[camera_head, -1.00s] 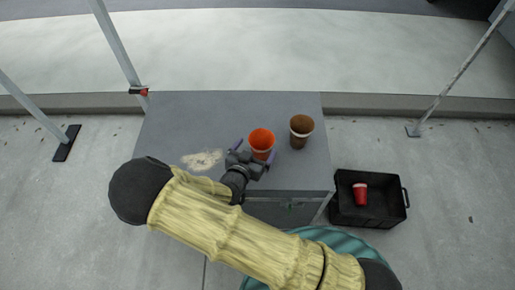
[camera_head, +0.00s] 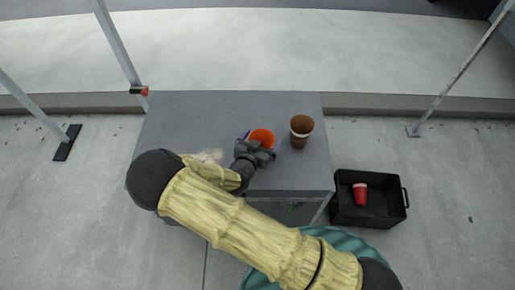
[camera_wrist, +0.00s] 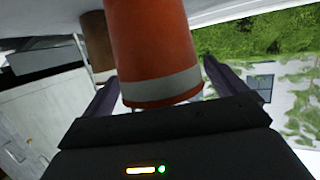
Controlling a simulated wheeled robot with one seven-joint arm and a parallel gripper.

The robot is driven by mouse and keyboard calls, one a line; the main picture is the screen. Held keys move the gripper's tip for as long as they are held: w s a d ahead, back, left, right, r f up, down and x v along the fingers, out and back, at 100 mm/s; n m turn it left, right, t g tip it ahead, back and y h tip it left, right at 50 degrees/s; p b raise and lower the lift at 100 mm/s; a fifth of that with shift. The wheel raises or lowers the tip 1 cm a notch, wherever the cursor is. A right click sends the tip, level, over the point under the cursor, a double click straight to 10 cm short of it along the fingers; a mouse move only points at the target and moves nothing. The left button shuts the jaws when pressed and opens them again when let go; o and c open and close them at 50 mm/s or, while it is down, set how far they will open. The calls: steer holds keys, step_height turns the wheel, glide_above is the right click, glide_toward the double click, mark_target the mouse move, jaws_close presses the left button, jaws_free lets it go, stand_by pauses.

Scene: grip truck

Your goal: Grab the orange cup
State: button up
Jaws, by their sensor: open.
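The orange cup (camera_head: 262,136) stands on the grey table, partly hidden behind my gripper (camera_head: 261,145). In the wrist view the orange cup (camera_wrist: 152,50) is large and close, with a pale band near its rim, and it sits between the two purple fingers of my gripper (camera_wrist: 160,88). The fingers are open, one on each side of the cup, with a visible gap on the right side. I cannot tell whether the left finger touches it.
A brown cup (camera_head: 301,128) stands just right of the orange cup; it also shows in the wrist view (camera_wrist: 97,42). The grey table (camera_head: 190,115) has a pale patch (camera_head: 209,156). A black crate (camera_head: 385,208) on the ground holds a red cup (camera_head: 360,194).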

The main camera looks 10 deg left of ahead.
steer(key=shift+c, duration=0.5)
steer(key=c, duration=1.2)
step_height(320, 180, up, 10)
steer(key=shift+p, duration=0.3)
